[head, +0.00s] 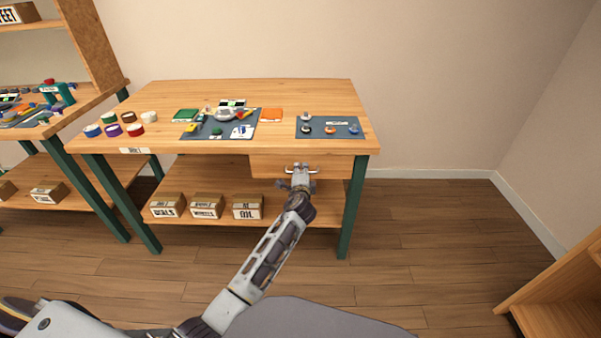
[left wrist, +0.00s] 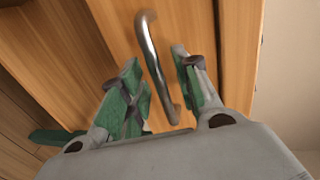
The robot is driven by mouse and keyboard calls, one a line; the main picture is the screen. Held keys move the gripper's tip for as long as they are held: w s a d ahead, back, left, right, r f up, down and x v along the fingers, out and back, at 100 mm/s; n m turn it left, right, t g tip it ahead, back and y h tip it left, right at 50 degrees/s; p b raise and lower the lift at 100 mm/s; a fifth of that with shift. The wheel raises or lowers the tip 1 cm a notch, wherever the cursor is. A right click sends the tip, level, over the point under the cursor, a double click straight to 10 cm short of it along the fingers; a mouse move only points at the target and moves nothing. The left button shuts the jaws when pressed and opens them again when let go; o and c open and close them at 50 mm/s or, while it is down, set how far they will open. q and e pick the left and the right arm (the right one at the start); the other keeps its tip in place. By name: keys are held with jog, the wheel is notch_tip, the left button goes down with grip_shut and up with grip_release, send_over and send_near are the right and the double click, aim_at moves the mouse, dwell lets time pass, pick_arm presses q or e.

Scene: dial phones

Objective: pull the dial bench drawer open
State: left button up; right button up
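The dial bench (head: 200,146) is a wooden table with green legs. Its drawer (head: 329,166) is under the right half of the top and looks closed. The drawer has a curved metal handle (head: 300,168). My left gripper (head: 301,178) is in front of the drawer at the handle. In the left wrist view the handle (left wrist: 156,65) runs between the two parted, green-padded fingers of my left gripper (left wrist: 160,88). The fingers stand on either side of it, with a gap visible; I cannot tell any contact. My right gripper is not in view.
Tape rolls (head: 135,130), a grey mat with parts (head: 327,134) and other small items lie on the bench top. Labelled boxes (head: 207,206) stand on the lower shelf. A wooden unit (head: 555,290) is at lower right. The floor (head: 430,215) right of the bench is clear.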

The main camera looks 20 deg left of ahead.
pick_arm(q)
jog(key=shift+c, duration=0.5)
grip_shut()
jog(key=shift+s, duration=0.1)
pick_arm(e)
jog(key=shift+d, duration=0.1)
